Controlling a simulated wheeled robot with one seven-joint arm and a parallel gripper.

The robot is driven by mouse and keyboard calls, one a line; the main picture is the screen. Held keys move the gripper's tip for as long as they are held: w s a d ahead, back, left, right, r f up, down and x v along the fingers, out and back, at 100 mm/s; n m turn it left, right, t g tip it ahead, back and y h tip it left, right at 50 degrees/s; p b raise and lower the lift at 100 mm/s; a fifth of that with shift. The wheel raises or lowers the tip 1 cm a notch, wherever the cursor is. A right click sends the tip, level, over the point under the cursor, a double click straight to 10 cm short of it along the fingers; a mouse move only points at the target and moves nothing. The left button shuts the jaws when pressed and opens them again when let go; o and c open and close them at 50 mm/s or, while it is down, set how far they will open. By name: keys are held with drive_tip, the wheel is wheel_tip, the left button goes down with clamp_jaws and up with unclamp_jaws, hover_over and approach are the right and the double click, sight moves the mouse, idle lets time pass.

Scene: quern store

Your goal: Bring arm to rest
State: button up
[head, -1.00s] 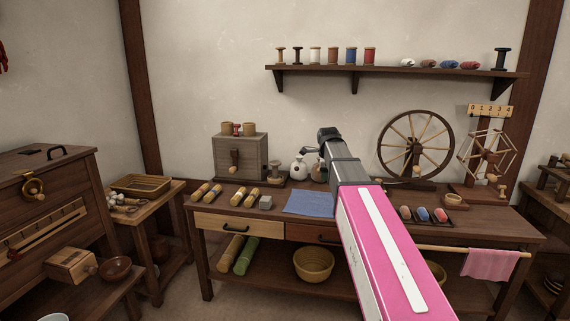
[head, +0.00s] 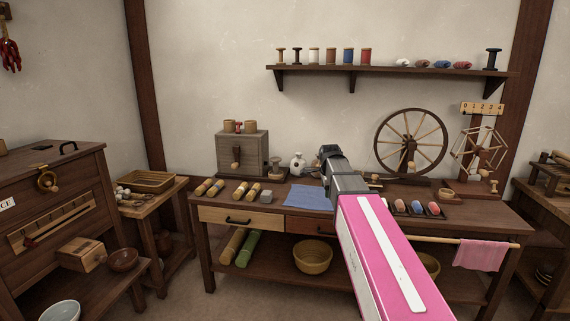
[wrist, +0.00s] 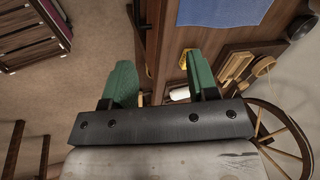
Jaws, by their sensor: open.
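My pink and white arm reaches from the lower right of the head view toward the workbench (head: 285,268). Its dark end stands in front of the bench top, and the fingers are hidden there. In the wrist view my gripper (wrist: 160,88) shows two green finger pads set wide apart. Nothing is held between them. Beyond the fingers lie the bench edge and the floor. A blue cloth (head: 308,196) lies flat on the bench top, left of my arm's end; it also shows at the top of the wrist view (wrist: 225,10).
A spinning wheel (head: 412,140) and a skein winder (head: 478,150) stand on the bench's right. A pink cloth (head: 480,255) hangs on a front rail. A wooden box (head: 243,155) stands at the back left. A shelf (head: 390,71) holds spools. Floor shows before the bench.

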drive_tip(key=s+d+f+n+g, duration=0.1)
drive_tip(key=s+f+n+g, duration=0.2)
drive_tip(key=s+f+n, duration=1.4)
drive_tip(key=s+f, duration=0.7)
drive_tip(key=s, duration=0.1)
drive_tip(key=shift+d+f+g+y, duration=0.2)
drive_tip(key=shift+f+g+y, duration=0.1)
drive_tip(key=shift+f, duration=0.1)
